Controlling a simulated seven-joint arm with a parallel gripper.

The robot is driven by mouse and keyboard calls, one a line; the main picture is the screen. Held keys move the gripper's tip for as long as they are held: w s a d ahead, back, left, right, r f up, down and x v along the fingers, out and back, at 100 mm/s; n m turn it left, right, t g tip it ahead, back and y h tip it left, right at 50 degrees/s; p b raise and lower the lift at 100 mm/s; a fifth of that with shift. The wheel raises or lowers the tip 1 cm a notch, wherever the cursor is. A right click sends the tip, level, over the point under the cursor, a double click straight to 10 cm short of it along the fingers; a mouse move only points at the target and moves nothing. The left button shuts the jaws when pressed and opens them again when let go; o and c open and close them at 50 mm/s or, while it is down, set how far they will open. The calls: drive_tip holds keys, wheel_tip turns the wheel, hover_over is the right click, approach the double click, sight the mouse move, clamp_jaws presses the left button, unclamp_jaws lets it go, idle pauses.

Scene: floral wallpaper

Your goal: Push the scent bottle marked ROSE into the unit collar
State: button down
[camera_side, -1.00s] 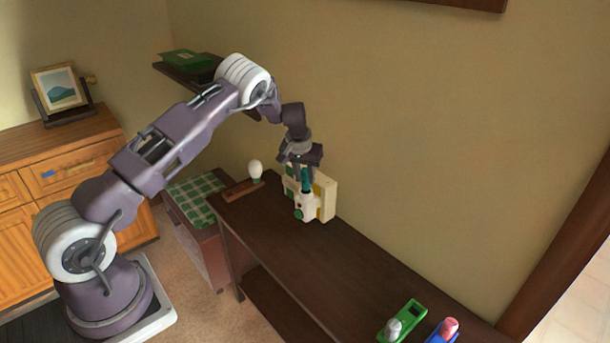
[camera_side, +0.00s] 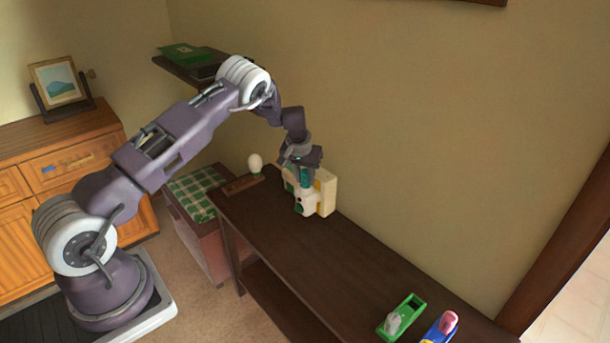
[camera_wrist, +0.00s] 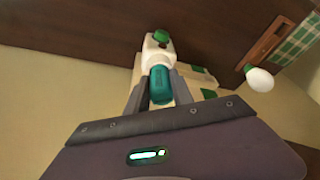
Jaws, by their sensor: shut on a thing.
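My gripper (camera_side: 304,181) is shut on a teal-green bottle (camera_wrist: 161,84), which stands between the two fingers in the wrist view. No ROSE marking is readable on it.
A green holder (camera_side: 408,308) with a grey-white item and a blue holder (camera_side: 434,331) with a pink item lie at the bench's near end. The bench middle is clear.

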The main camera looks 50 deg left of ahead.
sight(304, 173)
drive_tip(key=shift+f, duration=0.1)
drive_tip(key=c, duration=1)
unclamp_jaws()
drive_tip(key=shift+c, duration=0.2)
drive_tip(key=v, duration=0.7)
